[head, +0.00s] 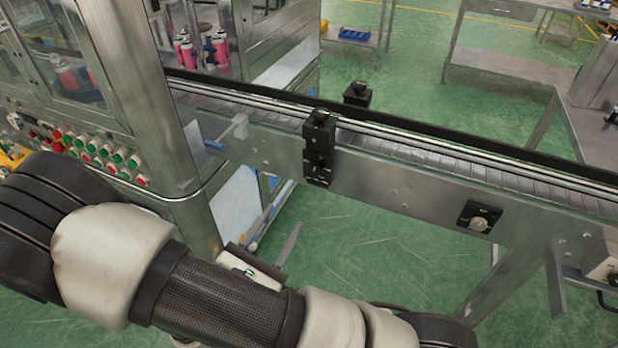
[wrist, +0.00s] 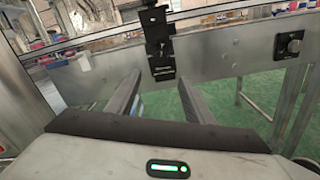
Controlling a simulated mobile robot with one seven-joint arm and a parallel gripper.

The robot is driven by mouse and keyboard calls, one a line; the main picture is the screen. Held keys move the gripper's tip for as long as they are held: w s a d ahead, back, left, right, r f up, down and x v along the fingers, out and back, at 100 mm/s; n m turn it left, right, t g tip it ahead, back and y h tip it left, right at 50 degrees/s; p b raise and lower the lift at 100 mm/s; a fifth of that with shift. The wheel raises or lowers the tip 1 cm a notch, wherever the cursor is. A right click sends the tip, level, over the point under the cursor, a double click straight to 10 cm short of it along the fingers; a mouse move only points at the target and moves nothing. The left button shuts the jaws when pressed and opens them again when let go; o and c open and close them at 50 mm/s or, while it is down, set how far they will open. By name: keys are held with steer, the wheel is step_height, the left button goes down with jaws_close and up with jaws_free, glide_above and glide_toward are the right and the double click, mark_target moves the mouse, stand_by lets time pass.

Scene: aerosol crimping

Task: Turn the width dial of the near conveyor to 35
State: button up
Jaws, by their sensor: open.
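The near conveyor (head: 400,185) runs from the machine at the left toward the lower right, with a slatted belt and a steel side panel. A dial with a pale round knob on a black square plate (head: 479,217) sits on that panel, right of centre. It also shows in the wrist view (wrist: 290,45) at the upper right. Its marks are too small to read. My gripper (wrist: 160,88) shows in the wrist view with its two fingers apart and nothing between them. It faces the side panel below the black bracket, left of the dial. In the head view my arm crosses the lower left.
A black bracket (head: 319,148) is fixed to the panel left of the dial and also shows in the wrist view (wrist: 158,40). A machine with red and green buttons (head: 105,155) stands at the left. Green floor (head: 350,250) is open below the conveyor.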

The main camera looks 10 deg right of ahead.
mark_target(313, 171)
steer(key=x, duration=1.6)
steer(key=shift+f, duration=0.1)
steer(key=c, duration=1.1)
steer(key=shift+o, duration=0.2)
